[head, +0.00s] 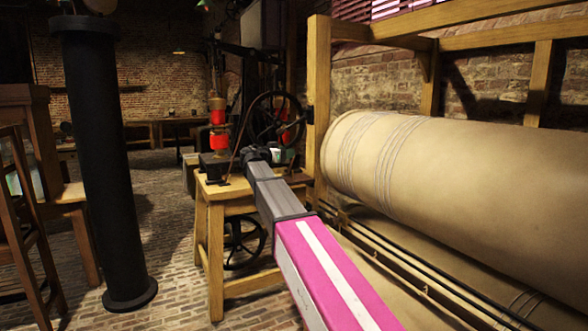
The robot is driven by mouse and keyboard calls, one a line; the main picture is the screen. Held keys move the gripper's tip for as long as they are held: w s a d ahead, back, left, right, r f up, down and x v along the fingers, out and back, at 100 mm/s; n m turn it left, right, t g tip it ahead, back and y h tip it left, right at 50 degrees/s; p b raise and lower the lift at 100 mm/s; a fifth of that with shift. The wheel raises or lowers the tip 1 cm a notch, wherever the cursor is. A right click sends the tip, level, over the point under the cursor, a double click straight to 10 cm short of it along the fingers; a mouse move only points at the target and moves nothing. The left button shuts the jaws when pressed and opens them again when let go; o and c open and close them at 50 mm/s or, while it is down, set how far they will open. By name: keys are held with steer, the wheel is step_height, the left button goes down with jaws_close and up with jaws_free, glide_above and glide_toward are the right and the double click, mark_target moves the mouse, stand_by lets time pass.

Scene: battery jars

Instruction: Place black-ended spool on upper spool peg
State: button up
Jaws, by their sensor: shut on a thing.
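My gripper (258,154) is at the far end of my pink and grey arm, above the wooden stand (238,192) and in front of the dark spoked wheel. It is small and dark in this view, and shut on what I take to be the black-ended spool, whose shape is not clear against the dark machine. To its left, an upright with red spools (218,140) stands at the machine. I cannot make out an empty upper peg there.
A large tan roll (450,190) in a wooden frame (319,100) fills the right side. A thick black pillar (103,180) stands at left, beside wooden furniture (65,205). The brick floor (165,240) between pillar and stand is clear.

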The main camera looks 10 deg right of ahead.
steer(key=d+f, duration=0.1)
steer(key=d, duration=0.1)
steer(key=w+d+f, duration=0.1)
steer(key=shift+w+d+f, duration=0.1)
steer(key=shift+d+f, duration=0.1)
steer(key=shift+d, duration=0.15)
steer(key=shift+f, duration=1.95)
steer(key=o, duration=0.9)
steer(key=shift+f, duration=0.15)
steer(key=v, duration=1.2)
